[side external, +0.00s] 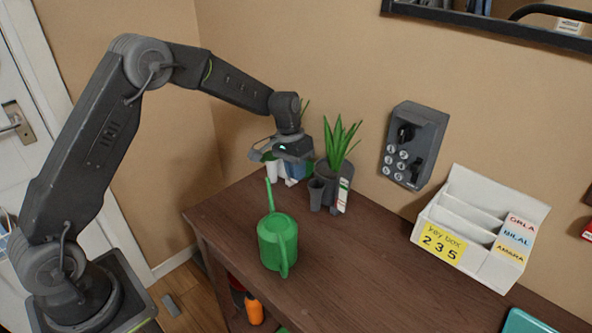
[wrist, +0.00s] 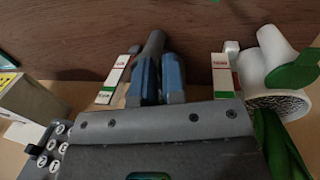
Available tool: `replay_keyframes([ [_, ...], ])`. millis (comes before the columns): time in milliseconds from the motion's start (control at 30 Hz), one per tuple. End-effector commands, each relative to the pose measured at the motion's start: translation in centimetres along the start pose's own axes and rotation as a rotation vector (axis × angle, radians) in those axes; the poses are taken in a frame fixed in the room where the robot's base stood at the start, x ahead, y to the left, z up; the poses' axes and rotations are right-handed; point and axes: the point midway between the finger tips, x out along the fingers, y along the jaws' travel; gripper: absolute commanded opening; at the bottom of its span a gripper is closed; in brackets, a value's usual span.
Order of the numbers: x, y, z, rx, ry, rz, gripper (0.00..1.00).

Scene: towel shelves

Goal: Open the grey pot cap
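The grey pot (side external: 328,172) holds a green spiky plant. A small grey cylinder (side external: 316,192) stands against its front, with a wider grey rim on top; I cannot tell the cap apart from it. My gripper (side external: 296,170) hangs left of the grey pot in the side view. In the wrist view, the two blue fingers of my gripper (wrist: 159,62) lie close together with a narrow gap. A grey cylinder (wrist: 154,44) shows just past the left finger; I cannot tell whether they touch. The gripper body hides much of what is below.
A white pot (wrist: 252,85) with a white side spout is right in the wrist view. Tags (wrist: 117,80) flank the fingers. A green watering can (side external: 277,243) stands on the brown table. A white letter holder (side external: 482,225) and wall key box (side external: 415,145) are to the right.

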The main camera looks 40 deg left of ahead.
Motion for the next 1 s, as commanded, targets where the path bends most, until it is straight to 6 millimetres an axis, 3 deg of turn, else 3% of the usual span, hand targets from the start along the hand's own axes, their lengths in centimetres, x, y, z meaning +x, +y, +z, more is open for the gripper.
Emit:
replay_keyframes([
  [200, 0.0, 0.0, 0.0, 0.0, 0.001, -0.001, 0.31],
  [567, -0.9, 0.0, -0.1, 0.0, 0.005, -0.002, 0.31],
  [1000, -9.9, 0.0, -0.1, 0.0, 0.006, -0.002, 0.31],
])
